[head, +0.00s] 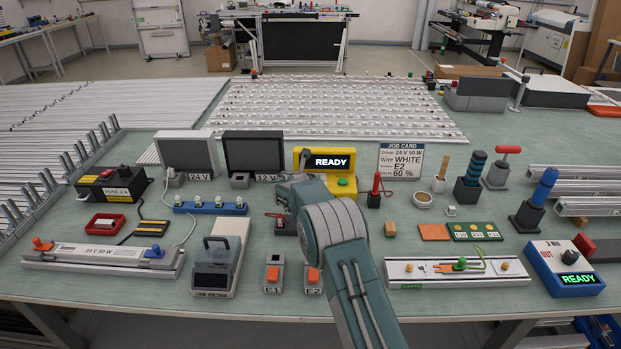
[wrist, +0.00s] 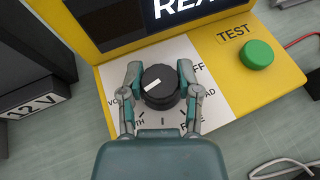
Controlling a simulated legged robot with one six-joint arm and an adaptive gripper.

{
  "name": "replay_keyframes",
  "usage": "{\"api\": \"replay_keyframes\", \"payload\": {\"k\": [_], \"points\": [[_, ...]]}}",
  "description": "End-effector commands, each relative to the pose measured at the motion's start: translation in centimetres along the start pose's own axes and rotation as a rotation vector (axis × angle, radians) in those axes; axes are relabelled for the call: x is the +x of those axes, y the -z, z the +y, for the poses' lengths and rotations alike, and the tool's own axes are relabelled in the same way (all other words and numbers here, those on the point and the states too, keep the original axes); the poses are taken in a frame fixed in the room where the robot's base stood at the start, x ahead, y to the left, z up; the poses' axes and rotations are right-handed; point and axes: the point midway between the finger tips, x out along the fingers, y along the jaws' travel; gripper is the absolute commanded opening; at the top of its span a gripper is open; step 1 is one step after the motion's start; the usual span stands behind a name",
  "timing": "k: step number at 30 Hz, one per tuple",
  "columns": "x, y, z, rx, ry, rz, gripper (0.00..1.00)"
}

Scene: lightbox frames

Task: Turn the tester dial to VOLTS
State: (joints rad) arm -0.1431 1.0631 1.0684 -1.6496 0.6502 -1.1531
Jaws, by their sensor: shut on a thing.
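The yellow tester (head: 348,160) stands behind the middle of the bench, its screen reading READY. It fills the top of the wrist view (wrist: 222,50). Its round black dial (wrist: 163,99) sits on a white label plate (wrist: 211,101). My gripper (wrist: 160,72) is shut on the dial, one finger on each side. The dial's white mark points left and slightly down, towards a label starting "VO" that a finger partly covers. Other labels around it are also partly hidden. In the head view my gripper and wrist hide the dial.
A green TEST button (wrist: 257,55) is right of the dial. A dark 12 V box (head: 254,152) stands close on the left, and a red-handled probe (head: 376,185) on the right. The job card (head: 401,160) stands behind. Switches E1 (head: 273,275) and E2 (head: 313,279) are in front.

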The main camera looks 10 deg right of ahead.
Motion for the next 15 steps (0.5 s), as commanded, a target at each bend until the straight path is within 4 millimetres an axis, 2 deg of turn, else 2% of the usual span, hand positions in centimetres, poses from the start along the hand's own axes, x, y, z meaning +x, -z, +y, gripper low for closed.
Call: {"api": "replay_keyframes", "payload": {"k": [15], "points": [[-0.01, 0.19, 0.25, 0.112, 0.262, 0.001, 0.00]]}}
